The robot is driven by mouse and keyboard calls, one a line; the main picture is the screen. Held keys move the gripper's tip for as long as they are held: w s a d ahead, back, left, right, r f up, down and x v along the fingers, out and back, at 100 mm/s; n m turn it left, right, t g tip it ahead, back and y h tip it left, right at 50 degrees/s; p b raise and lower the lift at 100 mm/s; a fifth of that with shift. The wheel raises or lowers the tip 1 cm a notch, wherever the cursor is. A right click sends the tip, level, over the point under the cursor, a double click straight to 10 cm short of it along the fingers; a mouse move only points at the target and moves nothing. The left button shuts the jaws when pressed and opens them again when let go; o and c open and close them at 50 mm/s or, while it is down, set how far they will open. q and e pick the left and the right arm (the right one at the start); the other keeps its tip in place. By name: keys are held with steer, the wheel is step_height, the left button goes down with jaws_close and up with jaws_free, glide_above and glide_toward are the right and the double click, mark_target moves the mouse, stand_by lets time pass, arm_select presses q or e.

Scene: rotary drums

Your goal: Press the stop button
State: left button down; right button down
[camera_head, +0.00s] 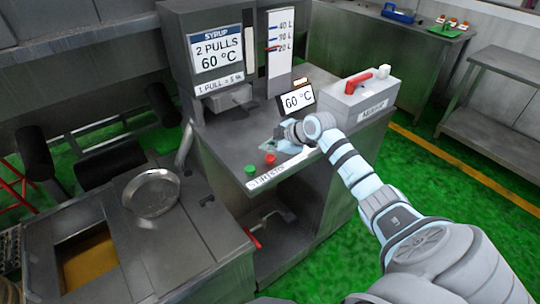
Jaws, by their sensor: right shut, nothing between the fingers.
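The red button (269,159) is on the front part of the grey metal counter top, and I take it to be the stop button. A green button (250,169) sits to its left. A white label (266,179), too small to read surely, runs along the counter's front edge below them. My right gripper (281,136) is shut and empty. It shows just above and to the right of the red button in the picture, apart from it; its height over the counter is hard to judge. My left gripper is not in view.
A grey box with a red lever (357,83) stands at the right. A metal pan (151,191) lies at the left.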

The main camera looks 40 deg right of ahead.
mark_target(269, 159)
step_height(269, 159, up, 4)
steer(key=p, duration=0.3)
steer(key=shift+r, duration=0.1)
stand_by(0.6)
